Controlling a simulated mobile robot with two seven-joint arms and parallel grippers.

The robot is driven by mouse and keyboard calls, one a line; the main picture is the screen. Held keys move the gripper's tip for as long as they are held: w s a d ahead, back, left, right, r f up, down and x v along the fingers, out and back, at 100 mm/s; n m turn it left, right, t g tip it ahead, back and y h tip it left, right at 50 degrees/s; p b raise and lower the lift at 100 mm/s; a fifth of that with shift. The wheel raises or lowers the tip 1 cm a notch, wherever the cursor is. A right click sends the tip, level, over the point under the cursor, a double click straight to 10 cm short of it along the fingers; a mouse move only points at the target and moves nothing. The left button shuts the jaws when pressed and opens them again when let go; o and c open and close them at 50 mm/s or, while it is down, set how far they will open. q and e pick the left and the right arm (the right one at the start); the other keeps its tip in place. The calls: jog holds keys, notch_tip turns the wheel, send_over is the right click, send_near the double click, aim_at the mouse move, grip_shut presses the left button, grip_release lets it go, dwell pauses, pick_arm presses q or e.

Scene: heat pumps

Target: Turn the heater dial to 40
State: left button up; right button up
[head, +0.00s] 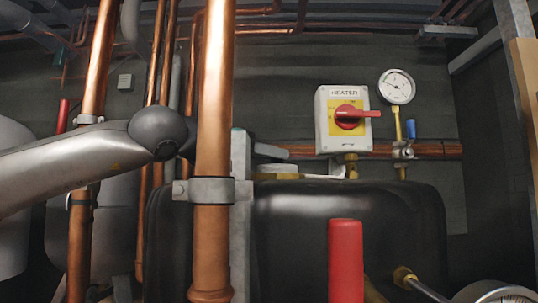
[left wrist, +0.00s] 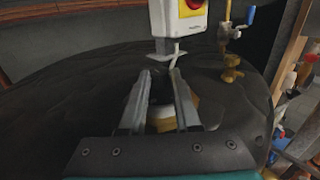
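The heater box (head: 323,134) is a light grey case labelled HEATER on the back wall. Its red dial (head: 348,118) sits on a yellow plate, with the handle pointing right, roughly level. The round white gauge (head: 397,86) is right of the box; its numbers are too small to read. My left gripper (head: 312,163) is partly hidden behind a thick copper pipe, below and left of the box. In the left wrist view its two fingers (left wrist: 161,73) are apart with nothing held, just below the box (left wrist: 163,20); the red dial (left wrist: 194,4) is cut by the top edge. My right gripper is not in view.
The thick copper pipe (head: 214,110) stands in front of my left arm. A black tank (head: 350,205) lies under the gripper and box. A red handle (head: 345,260) stands in the foreground. A blue-handled valve (head: 411,128) is under the gauge. Bare wall lies left of the box.

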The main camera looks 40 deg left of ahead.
pick_arm(q)
jog(key=o, duration=0.4)
jog(key=shift+c, duration=0.2)
jog(key=shift+s, duration=0.1)
jog(key=s+b, duration=0.4)
jog(key=s, duration=1.1)
jog(key=shift+d+b, duration=0.3)
